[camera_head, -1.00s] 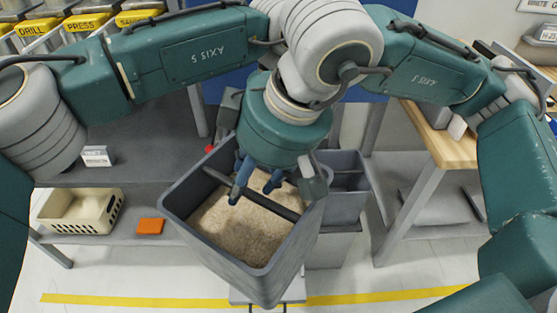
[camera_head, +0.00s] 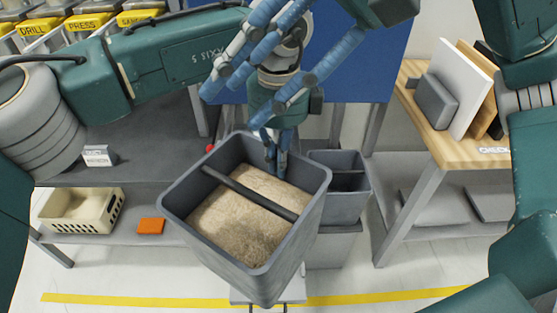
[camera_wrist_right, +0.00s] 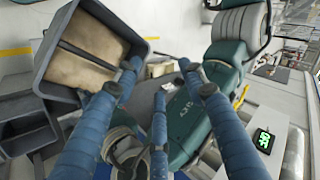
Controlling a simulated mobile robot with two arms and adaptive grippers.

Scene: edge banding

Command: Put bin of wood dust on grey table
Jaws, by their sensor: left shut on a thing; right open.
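The grey bin of wood dust (camera_head: 218,262) is in the middle of the head view, rotated, with a dark bar across its top and pale dust inside. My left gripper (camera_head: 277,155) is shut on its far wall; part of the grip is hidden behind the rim. My right gripper (camera_head: 243,80) is open and empty above and behind the bin, its blue fingers spread. In the right wrist view the bin (camera_wrist_right: 52,55) is at upper left, apart from those fingers. A dark grey table (camera_head: 140,162) stands at the left, its top partly hidden by my arm.
A small sign (camera_head: 98,156) stands on the grey table. A cream basket (camera_head: 82,213) and an orange block (camera_head: 150,226) lie on its lower shelf. A divided grey container (camera_head: 345,200) is just behind the bin. A wooden bench (camera_head: 430,120) with boards is at the right.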

